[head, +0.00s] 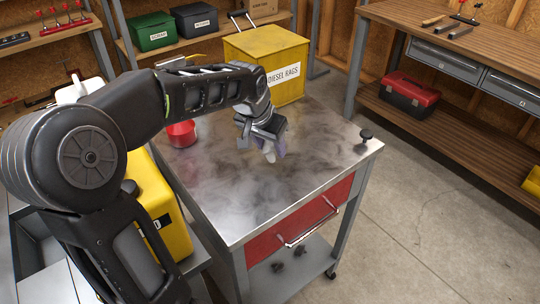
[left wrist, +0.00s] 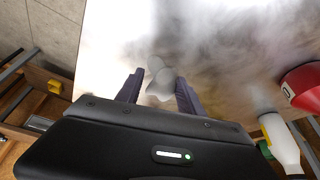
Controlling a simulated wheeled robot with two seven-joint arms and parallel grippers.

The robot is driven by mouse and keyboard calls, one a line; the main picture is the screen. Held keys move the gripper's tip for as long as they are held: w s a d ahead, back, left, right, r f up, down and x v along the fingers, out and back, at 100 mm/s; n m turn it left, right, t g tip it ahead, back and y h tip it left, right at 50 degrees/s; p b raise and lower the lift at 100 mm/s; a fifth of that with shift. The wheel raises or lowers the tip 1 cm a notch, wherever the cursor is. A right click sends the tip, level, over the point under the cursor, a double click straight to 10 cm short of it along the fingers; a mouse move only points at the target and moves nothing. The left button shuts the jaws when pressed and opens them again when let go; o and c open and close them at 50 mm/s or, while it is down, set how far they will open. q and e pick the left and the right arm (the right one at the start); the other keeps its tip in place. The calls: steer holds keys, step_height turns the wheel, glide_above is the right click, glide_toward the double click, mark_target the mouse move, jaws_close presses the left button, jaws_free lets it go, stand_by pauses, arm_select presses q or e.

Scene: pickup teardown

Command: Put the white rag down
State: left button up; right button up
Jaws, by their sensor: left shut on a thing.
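My left gripper (head: 270,150) reaches over the metal top of the cart (head: 310,190). It is shut on the white rag (head: 269,153), of which only a small pale piece shows below the fingers. In the left wrist view the white rag (left wrist: 160,80) is a bunched, pale grey-white lump between the two dark fingertips of the gripper (left wrist: 158,88). Behind it is the smudged metal top. I cannot tell whether the rag touches the surface. My right gripper is not in view.
A yellow bin labelled DIESEL RAGS (head: 272,65) stands at the cart's back. A red container (head: 181,134) is at its left side, and a dark knob-like thing (head: 365,136) near the right corner. The middle and front of the top are clear.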

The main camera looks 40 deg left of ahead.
mark_target(270, 156)
arm_select(q)
steer(key=shift+f, duration=1.85)
steer(key=shift+f, duration=0.15)
steer(key=o, duration=1.3)
steer(key=shift+s+r, duration=0.1)
steer(key=shift+r, duration=0.5)
steer(key=v, duration=1.1)
steer(key=shift+s, duration=0.15)
steer(key=shift+d, duration=0.1)
